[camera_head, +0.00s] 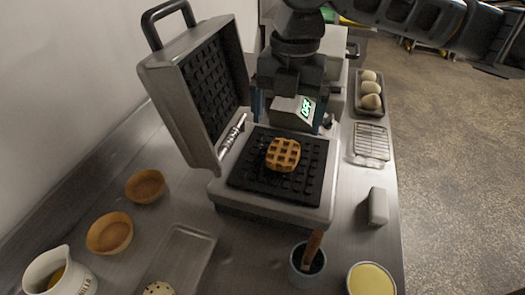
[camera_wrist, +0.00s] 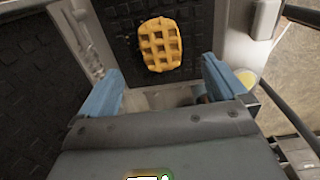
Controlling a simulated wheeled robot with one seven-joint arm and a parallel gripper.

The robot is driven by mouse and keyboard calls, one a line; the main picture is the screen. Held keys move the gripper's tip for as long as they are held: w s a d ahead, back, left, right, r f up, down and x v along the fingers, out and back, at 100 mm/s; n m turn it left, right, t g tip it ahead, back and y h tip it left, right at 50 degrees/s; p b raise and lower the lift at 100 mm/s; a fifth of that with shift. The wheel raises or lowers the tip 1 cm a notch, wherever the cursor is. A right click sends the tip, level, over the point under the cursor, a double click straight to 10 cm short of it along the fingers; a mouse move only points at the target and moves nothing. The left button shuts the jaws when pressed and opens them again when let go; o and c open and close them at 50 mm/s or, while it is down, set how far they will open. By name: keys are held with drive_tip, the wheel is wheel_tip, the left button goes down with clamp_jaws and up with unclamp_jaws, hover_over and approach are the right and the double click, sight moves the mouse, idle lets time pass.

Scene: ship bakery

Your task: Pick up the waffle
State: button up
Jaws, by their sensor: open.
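A golden-brown waffle (camera_head: 283,155) lies on the black lower plate of an open waffle iron (camera_head: 265,208). In the wrist view the waffle (camera_wrist: 160,45) sits at the top, beyond and between the two blue fingers. My gripper (camera_wrist: 163,85) is open with nothing between its fingers. In the head view my gripper (camera_head: 288,112) is over the back part of the lower plate, behind the waffle and apart from it. Its fingers are partly hidden there by the gripper body.
The iron's raised lid (camera_head: 190,90) stands close on the left of my gripper. Two round tart shells (camera_head: 109,233), a pitcher (camera_head: 58,272), a glass tray (camera_head: 182,255) and a cup with a wooden handle (camera_head: 307,262) are in front. A tray of pale buns (camera_head: 370,100) is at the right.

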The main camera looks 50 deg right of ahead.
sight(283, 151)
drive_tip(key=shift+a+f+b, duration=0.15)
drive_tip(key=shift+f+b, duration=0.4)
drive_tip(key=shift+f, duration=3.25)
drive_tip(key=shift+c, duration=0.3)
drive_tip(key=c, duration=1.1)
drive_tip(key=shift+r, duration=0.15)
